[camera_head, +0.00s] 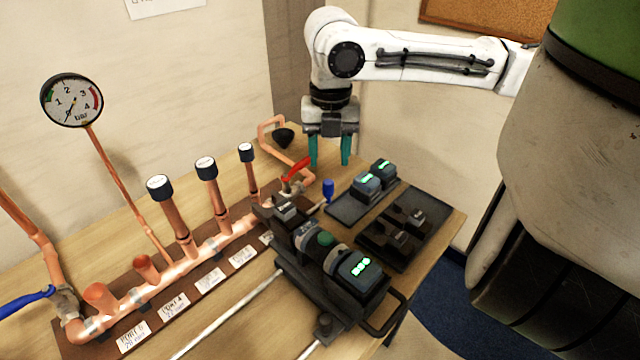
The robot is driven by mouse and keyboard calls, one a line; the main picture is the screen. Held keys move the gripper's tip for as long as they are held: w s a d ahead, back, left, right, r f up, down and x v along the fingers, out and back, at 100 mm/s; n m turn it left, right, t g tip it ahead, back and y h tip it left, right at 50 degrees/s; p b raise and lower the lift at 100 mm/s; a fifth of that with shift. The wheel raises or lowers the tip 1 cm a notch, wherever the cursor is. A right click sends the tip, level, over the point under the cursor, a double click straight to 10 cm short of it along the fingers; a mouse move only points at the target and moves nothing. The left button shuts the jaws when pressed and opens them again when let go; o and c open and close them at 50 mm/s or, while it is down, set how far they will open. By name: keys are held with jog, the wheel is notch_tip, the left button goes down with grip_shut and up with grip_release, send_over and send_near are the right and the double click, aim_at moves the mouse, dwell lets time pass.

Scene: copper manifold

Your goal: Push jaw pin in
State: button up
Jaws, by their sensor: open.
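A pin with a blue head (328,187), which looks like the jaw pin, stands out at the far end of the black pressing tool (300,238). How deep it sits cannot be told. The tool lies on the bench with a green button on top and a lit battery at its near end. Its jaw end is close to the copper pipe and partly hidden. My gripper (330,163) points down with its teal fingers apart and empty. In the picture it is just above the blue pin head; the gap in depth is unclear.
The copper manifold (205,250) with capped stubs runs along the left. A red valve lever (296,169) and a bent copper pipe (268,128) are close to my gripper.

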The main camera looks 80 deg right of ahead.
aim_at(329, 181)
notch_tip(329, 181, down, 10)
jog(key=shift+r, duration=0.1)
dwell(0.4)
grip_shut()
dwell(0.3)
jog(key=shift+s, duration=0.1)
